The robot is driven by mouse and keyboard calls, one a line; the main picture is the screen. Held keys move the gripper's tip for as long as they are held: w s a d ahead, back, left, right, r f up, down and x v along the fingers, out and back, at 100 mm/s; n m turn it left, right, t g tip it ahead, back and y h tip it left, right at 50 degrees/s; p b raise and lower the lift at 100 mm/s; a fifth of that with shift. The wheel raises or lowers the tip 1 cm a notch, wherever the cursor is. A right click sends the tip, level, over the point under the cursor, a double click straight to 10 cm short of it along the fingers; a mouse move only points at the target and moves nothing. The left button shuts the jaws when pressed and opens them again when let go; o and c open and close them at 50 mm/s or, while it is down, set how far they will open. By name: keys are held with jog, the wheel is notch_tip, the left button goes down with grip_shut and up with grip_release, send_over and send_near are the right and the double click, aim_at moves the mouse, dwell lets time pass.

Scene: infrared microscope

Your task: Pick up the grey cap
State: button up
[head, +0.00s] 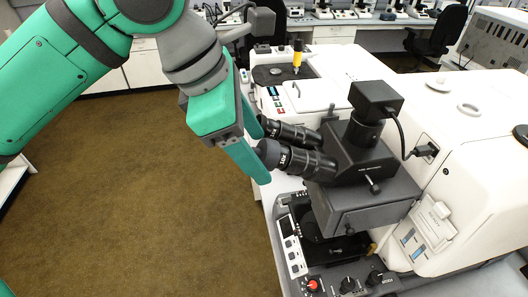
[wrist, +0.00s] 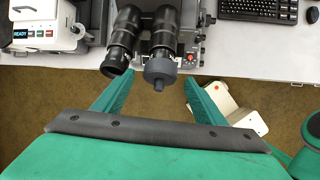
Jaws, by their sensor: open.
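The grey cap (wrist: 160,71) is round with a small knob. It sits over the end of one of the microscope's two black eyepieces. In the head view the cap (head: 268,152) is on the nearer eyepiece, partly behind my finger. My gripper (wrist: 156,79) is open and empty. In the wrist view its two green fingers reach toward the cap, one on each side, with gaps between. In the head view my gripper (head: 262,156) is beside the eyepiece ends. I cannot tell whether a finger touches anything.
The other eyepiece (wrist: 120,55) is close beside the cap, near my left finger in the wrist view. Brown floor (head: 140,190) is open to the left. A keyboard (wrist: 258,10) lies at the right.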

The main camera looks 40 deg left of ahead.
jog(key=shift+w+f, duration=0.1)
jog(key=shift+f, duration=0.05)
jog(key=c, duration=1.1)
jog(key=shift+r, duration=0.3)
jog(key=s+a, duration=0.3)
jog(key=s, duration=0.3)
jog(key=s+a+r, duration=0.1)
jog(key=s+a, duration=0.3)
jog(key=s, duration=0.3)
jog(key=s+a+r, duration=0.1)
jog(key=s+a, duration=0.2)
jog(key=s, duration=0.3)
jog(key=shift+s+a+r, duration=0.1)
jog(key=shift+s+a, duration=0.2)
jog(key=shift+a, duration=0.05)
jog(key=shift+w, duration=0.1)
